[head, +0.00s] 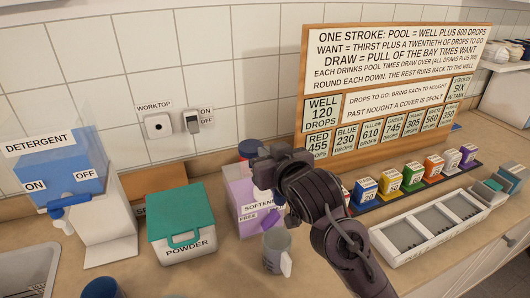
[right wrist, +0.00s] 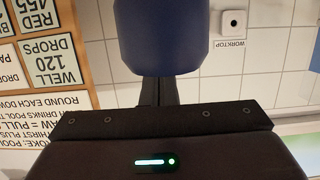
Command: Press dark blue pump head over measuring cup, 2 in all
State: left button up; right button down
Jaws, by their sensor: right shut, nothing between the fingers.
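The dark blue pump head (head: 248,148) stands on top of the purple and white softener box (head: 241,188). In the right wrist view the pump head (right wrist: 160,35) fills the top middle. My right gripper (head: 262,172) is shut and empty, close against the pump head; its fingers (right wrist: 157,90) meet the pump head's outline, but I cannot tell whether they touch. A grey measuring cup (head: 276,252) stands on the counter in front of the softener box, below the gripper. My arm hides part of the box and its spout. My left gripper is out of view.
A detergent dispenser (head: 65,170) and a teal-lidded powder box (head: 183,228) stand to the left. Several small coloured boxes (head: 411,175) and a white compartment tray (head: 428,228) lie to the right. A sign board (head: 390,90) stands behind. A worktop switch (head: 191,122) is on the wall.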

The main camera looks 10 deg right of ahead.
jog(key=shift+s+f+b, duration=0.4)
jog(key=shift+f+b, duration=0.15)
jog(key=shift+f, duration=0.2)
jog(key=shift+w+f, duration=0.1)
jog(key=shift+w, duration=0.15)
jog(key=shift+s, duration=0.15)
notch_tip(320, 180, down, 4)
jog(key=b, duration=0.2)
jog(key=shift+b, duration=0.3)
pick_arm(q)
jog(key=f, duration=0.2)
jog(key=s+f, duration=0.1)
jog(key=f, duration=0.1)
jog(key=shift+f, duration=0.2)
pick_arm(e)
jog(key=shift+r, duration=0.2)
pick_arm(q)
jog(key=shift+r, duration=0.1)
